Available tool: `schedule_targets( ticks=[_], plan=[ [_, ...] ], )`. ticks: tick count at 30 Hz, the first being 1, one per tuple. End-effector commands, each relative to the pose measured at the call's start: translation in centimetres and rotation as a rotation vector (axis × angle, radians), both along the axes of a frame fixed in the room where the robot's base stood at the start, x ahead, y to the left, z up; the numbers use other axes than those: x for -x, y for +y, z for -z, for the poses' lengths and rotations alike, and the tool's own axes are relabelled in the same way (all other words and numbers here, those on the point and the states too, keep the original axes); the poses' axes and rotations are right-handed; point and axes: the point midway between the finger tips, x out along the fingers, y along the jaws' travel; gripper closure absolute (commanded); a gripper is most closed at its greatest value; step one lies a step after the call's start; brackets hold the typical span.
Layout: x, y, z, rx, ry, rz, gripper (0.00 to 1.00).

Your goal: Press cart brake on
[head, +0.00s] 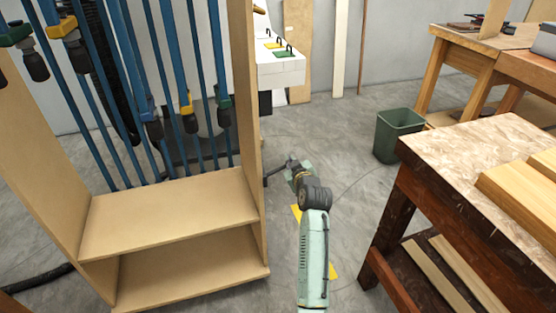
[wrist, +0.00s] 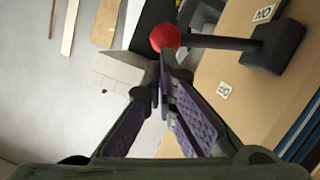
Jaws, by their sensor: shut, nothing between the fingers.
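The cart brake is a black lever (wrist: 222,42) with a red ball knob (wrist: 165,38) on its end. It comes out of a black mount (wrist: 275,47) on the cart's wooden side panel. The lever lies between a white "ON" label (wrist: 263,13) and a second white label (wrist: 224,91) that is hard to read. My gripper (wrist: 165,68) is shut and empty, its tips right by the red knob. I cannot tell if they touch it. In the head view my gripper (head: 291,163) is small, beside the right panel of the wooden clamp cart (head: 170,215); the knob cannot be made out there.
Blue bar clamps (head: 190,70) hang in the cart. A workbench (head: 470,150) with boards stands at the right. A green bin (head: 395,137) stands on the floor behind it. Yellow floor marks (head: 296,213) lie under my arm. The floor between cart and bench is mostly free.

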Motion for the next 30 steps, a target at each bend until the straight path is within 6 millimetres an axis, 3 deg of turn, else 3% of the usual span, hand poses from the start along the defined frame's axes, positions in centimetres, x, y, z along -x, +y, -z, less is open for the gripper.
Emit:
schedule_targets(
  ticks=[15,30],
  plan=[
    [-0.7,-2.1,5.4,-0.451,0.148,-0.001,1.00],
    [-0.8,-2.3,8.0,-0.695,0.227,-0.001,1.00]
  ],
)
